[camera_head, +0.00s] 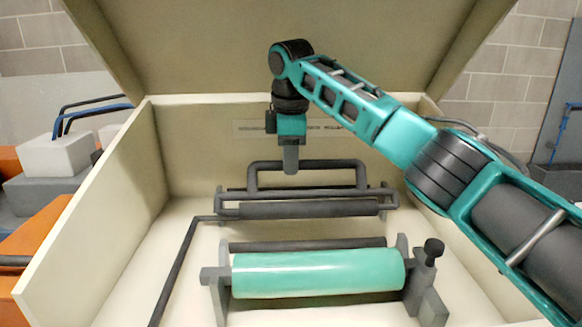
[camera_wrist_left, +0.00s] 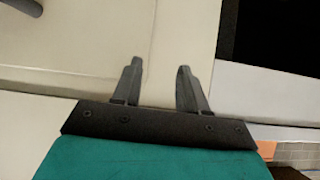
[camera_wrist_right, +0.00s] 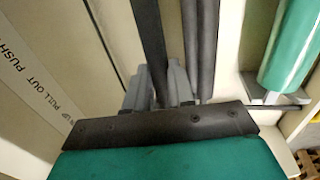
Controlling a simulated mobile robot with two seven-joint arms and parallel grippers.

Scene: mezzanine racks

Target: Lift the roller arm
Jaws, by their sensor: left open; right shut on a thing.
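The roller arm (camera_head: 350,164) is a dark grey tube frame with a raised handle bar, lying across the back of the open cream box. My right gripper (camera_head: 290,168) points down at the middle of the handle bar and is shut on it. In the right wrist view, the dark bar (camera_wrist_right: 148,35) runs between the fingers of my right gripper (camera_wrist_right: 160,85). My left gripper shows only in the left wrist view (camera_wrist_left: 159,72); it is open and empty, over pale panels.
A teal roller (camera_head: 320,273) sits between grey brackets at the front of the box, with a dark knob (camera_head: 433,250) at its right end. The raised lid (camera_head: 200,45) stands behind. The box's left wall (camera_head: 95,215) and orange equipment (camera_head: 40,240) bound the left side.

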